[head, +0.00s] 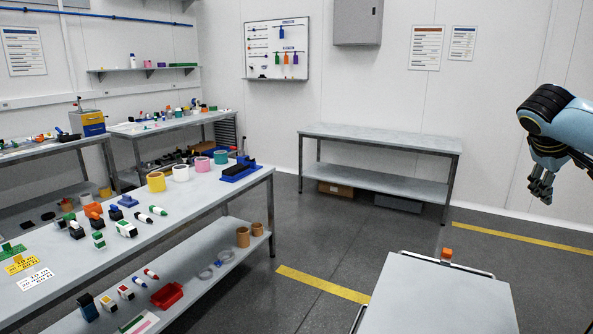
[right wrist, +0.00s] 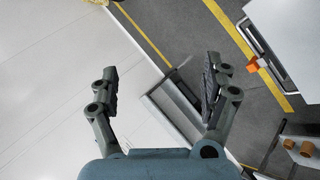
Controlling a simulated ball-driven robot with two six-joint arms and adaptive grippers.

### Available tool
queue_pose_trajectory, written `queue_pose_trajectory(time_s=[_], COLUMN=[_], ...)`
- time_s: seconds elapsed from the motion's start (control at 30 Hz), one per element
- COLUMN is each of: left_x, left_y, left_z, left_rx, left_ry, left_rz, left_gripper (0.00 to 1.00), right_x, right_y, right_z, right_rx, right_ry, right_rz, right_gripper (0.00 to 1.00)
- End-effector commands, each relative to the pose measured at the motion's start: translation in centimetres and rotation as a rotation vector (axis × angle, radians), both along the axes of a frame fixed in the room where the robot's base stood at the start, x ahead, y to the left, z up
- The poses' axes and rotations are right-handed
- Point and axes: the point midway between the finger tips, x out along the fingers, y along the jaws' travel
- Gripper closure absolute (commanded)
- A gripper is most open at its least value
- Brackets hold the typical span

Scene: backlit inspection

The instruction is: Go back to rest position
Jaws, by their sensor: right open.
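My right gripper (head: 541,187) hangs at the right of the head view, in the air in front of the wall and apart from every surface. In the right wrist view my right gripper (right wrist: 160,85) has its two fingers spread wide, with nothing between them. The arm behind it is light blue with black joints. My left gripper is not in view.
A grey cart (head: 438,300) with a small orange item (head: 447,254) at its rim stands front right. A long table (head: 130,245) at left bears tools, cups and small parts. An empty-topped bench (head: 380,138) stands by the back wall. Open floor (head: 330,245) lies between.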

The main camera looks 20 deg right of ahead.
Motion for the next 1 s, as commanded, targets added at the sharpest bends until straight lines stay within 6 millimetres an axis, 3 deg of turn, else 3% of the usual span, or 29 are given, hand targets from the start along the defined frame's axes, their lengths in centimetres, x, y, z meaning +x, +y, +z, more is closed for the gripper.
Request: queue_pose_trajectory(time_s=[0.03,0.17,0.3,0.4,0.5,0.63,0.67,0.7,0.87,1.0], left_x=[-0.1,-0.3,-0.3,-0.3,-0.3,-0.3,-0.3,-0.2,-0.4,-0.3], left_y=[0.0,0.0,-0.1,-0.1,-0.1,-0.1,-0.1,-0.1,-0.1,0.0], left_z=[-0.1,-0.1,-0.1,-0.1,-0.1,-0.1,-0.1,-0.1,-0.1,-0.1], left_rx=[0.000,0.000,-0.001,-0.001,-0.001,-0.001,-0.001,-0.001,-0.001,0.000], left_ry=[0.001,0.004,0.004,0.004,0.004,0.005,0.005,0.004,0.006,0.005], left_rz=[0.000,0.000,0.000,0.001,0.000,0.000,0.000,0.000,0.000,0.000], left_gripper=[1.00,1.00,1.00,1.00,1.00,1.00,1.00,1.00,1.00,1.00], right_x=[-1.1,-3.9,-9.8,-15.3,-21.0,-28.6,-29.2,-29.2,-31.5,-33.5], right_y=[-1.5,-6.1,-11.3,-14.4,-16.6,-18.5,-17.8,-15.6,-8.3,0.2], right_z=[-3.5,-9.7,-16.6,-20.5,-23.1,-25.0,-26.2,-28.6,-36.2,-42.9], right_rx=[-0.002,-0.043,-0.087,-0.110,-0.121,-0.119,-0.102,-0.065,0.064,0.197], right_ry=[0.030,0.070,0.131,0.181,0.226,0.285,0.280,0.261,0.233,0.204], right_rz=[0.013,0.079,0.176,0.259,0.340,0.440,0.453,0.445,0.419,0.393], right_gripper=[0.18,0.18,0.18,0.18,0.18,0.18,0.18,0.18,0.18,0.18])
